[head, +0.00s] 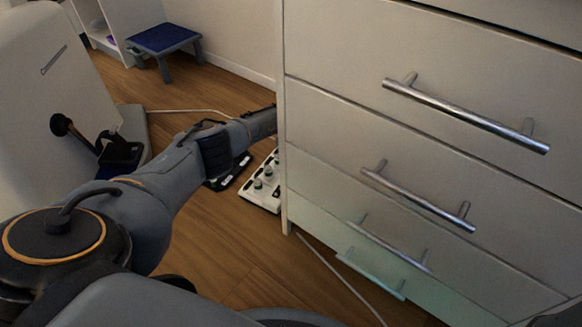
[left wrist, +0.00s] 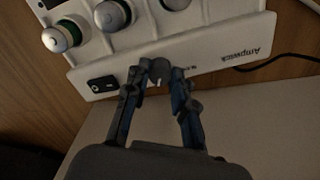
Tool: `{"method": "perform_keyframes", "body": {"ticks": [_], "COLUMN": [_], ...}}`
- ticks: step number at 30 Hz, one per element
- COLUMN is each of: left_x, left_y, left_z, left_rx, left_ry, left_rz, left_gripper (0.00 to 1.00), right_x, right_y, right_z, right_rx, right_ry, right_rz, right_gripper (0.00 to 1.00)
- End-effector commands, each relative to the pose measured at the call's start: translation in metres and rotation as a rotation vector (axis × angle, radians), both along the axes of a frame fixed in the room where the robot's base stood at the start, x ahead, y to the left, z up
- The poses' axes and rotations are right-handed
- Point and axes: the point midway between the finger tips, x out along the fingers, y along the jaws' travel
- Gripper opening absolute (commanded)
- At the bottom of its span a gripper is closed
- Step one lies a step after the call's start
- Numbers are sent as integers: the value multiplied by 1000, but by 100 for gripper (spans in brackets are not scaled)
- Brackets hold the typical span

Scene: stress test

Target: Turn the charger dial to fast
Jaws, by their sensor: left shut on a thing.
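The charger (head: 250,193) is a white panel with knobs on the floor beside the drawer unit; its right part is hidden behind the drawers in the head view. In the left wrist view the charger (left wrist: 205,64) shows upside-down "Ampwick" lettering and a small dark grey dial (left wrist: 159,68) near its edge. My left gripper (left wrist: 160,76) has its fingertips on both sides of this dial and is shut on it. A light mark shows on the dial; its setting label is too small to read. In the head view the left gripper is hidden behind the drawers. My right gripper is not in view.
A white drawer unit (head: 335,98) with metal bar handles fills the right, close to my left arm. A black switch (left wrist: 102,84) and larger round knobs (left wrist: 112,15) sit near the dial. A blue-topped stool (head: 163,38) stands at the back. Cables cross the wooden floor.

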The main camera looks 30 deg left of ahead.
Motion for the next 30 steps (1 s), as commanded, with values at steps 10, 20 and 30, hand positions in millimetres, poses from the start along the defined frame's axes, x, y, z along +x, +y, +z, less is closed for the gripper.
{"method": "perform_keyframes", "body": {"ticks": [10, 20, 30], "left_x": [0, 0, 0], "left_y": [1, 1, 1], "left_z": [0, 0, 0], "left_rx": [3, 2, 2], "left_ry": [-1, 0, 0], "left_rz": [-238, -338, -350], "left_gripper": [0, 0, 0], "right_x": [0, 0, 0], "right_y": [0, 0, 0], "right_z": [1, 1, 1], "right_rx": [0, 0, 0], "right_ry": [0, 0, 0], "right_rz": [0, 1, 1], "right_gripper": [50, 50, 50]}}
